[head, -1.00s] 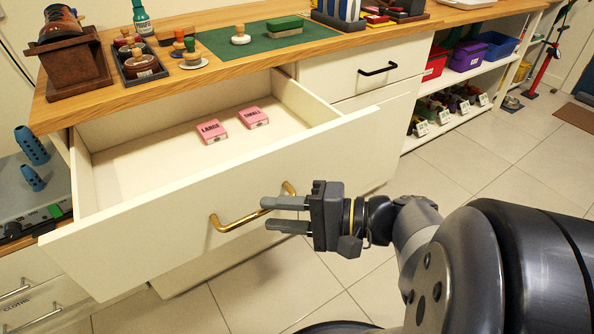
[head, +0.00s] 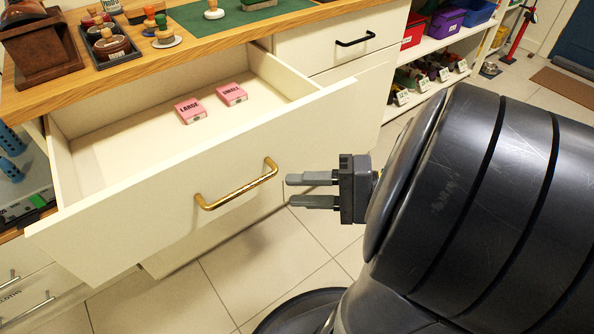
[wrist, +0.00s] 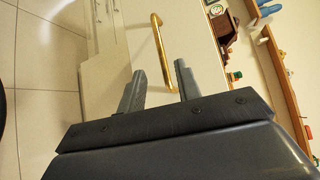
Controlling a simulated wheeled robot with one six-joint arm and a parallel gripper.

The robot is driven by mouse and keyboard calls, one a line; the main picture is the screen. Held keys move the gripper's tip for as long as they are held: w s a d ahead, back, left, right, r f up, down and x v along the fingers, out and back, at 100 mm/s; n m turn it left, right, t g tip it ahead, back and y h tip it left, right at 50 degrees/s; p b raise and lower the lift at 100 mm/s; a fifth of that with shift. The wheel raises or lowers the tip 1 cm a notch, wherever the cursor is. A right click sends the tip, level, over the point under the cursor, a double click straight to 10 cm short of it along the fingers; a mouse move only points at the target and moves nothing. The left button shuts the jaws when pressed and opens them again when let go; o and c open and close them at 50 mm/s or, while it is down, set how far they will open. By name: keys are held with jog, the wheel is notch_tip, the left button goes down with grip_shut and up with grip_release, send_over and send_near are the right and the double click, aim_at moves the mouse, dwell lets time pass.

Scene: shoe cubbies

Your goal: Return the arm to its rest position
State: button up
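My gripper (head: 312,190) is open and empty in the head view, to the right of the brass handle (head: 237,185) and apart from it. Its two grey fingers point left with a gap between them. In the wrist view the fingers (wrist: 160,88) stand apart, and the brass handle (wrist: 158,48) shows beyond them. My dark arm fills the right side of the head view. The handle is on a white drawer (head: 150,218) that stands pulled open. Inside lie two pink boxes, one marked LARGE (head: 190,110) and one marked SMALL (head: 231,94).
The wooden counter (head: 120,65) above holds a brown stand, a tray of round brushes and a green mat. A closed drawer with a black handle (head: 355,39) is to the right. Shelves with coloured bins (head: 446,22) stand farther right. Tiled floor (head: 225,285) is open below.

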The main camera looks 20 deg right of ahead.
aim_at(242, 188)
jog(key=shift+a, duration=0.1)
dwell(0.3)
jog(key=shift+b+x, duration=1.2)
jog(key=shift+x, duration=4.15)
jog(key=shift+w, duration=0.1)
